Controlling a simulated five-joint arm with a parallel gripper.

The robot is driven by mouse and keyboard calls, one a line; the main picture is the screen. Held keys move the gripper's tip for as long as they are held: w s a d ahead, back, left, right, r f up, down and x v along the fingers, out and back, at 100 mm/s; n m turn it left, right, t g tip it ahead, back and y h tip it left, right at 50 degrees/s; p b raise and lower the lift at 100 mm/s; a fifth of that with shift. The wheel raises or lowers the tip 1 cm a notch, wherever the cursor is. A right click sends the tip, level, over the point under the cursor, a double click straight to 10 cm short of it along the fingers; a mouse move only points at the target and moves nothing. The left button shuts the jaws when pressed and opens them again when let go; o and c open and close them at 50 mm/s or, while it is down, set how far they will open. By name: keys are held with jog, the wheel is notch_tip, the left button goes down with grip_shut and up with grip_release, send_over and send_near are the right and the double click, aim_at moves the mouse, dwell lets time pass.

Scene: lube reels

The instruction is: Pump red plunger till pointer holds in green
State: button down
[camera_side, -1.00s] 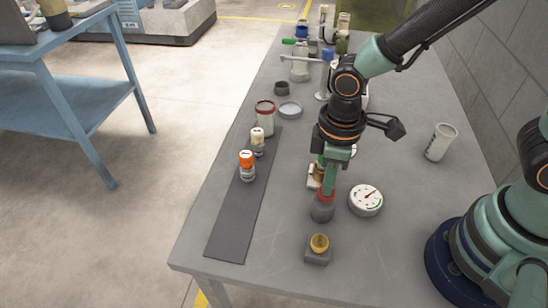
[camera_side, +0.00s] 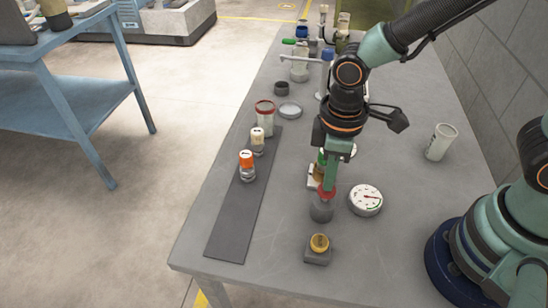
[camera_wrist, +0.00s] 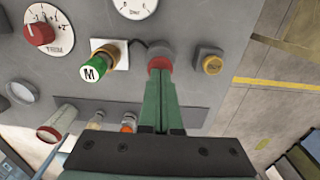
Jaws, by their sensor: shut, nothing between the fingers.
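The red plunger (camera_side: 327,193) sits atop a dark grey cylinder (camera_side: 321,212) on the grey bench; it also shows in the wrist view (camera_wrist: 160,62). My gripper (camera_side: 328,187) is shut and empty, its fingertips right at the plunger's top. In the wrist view my fingers (camera_wrist: 161,76) partly cover the plunger, so whether they touch it is unclear. The white round gauge (camera_side: 366,200) lies just right of the plunger. Its red pointer points roughly right; a small green mark shows at the lower right. The wrist view shows only the gauge's edge (camera_wrist: 133,7).
A yellow-capped block (camera_side: 318,246) stands nearer the front. A green M knob (camera_wrist: 93,69) and a TRIM dial (camera_wrist: 42,27) are close by. Orange-topped (camera_side: 247,160) and cream-topped bottles stand on a dark strip at left. A white cup (camera_side: 440,142) stands at right.

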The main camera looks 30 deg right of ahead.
jog(key=shift+r, duration=2.35)
jog(key=w+d+r+m+t, duration=0.1)
jog(key=d+r+m, duration=0.3)
jog(key=d, duration=0.4)
jog(key=w+d+r+m+t, duration=0.1)
jog(key=d+r+m+t, duration=0.3)
jog(key=d+r, duration=0.3)
jog(key=shift+w+d+m+t, duration=0.3)
jog(key=shift+w+d+m, duration=0.05)
jog(key=shift+d+m, duration=0.15)
jog(key=s+a+f+n+g, duration=0.1)
jog(key=a+f+n+g, duration=0.3)
jog(key=a, duration=0.4)
jog(key=s+a+f+n+g, duration=0.2)
jog(key=a+f+n, duration=0.25)
jog(key=a, duration=0.35)
jog(key=shift+n, duration=0.25)
jog(key=shift+w+f, duration=0.15)
jog(key=shift+f, duration=3)
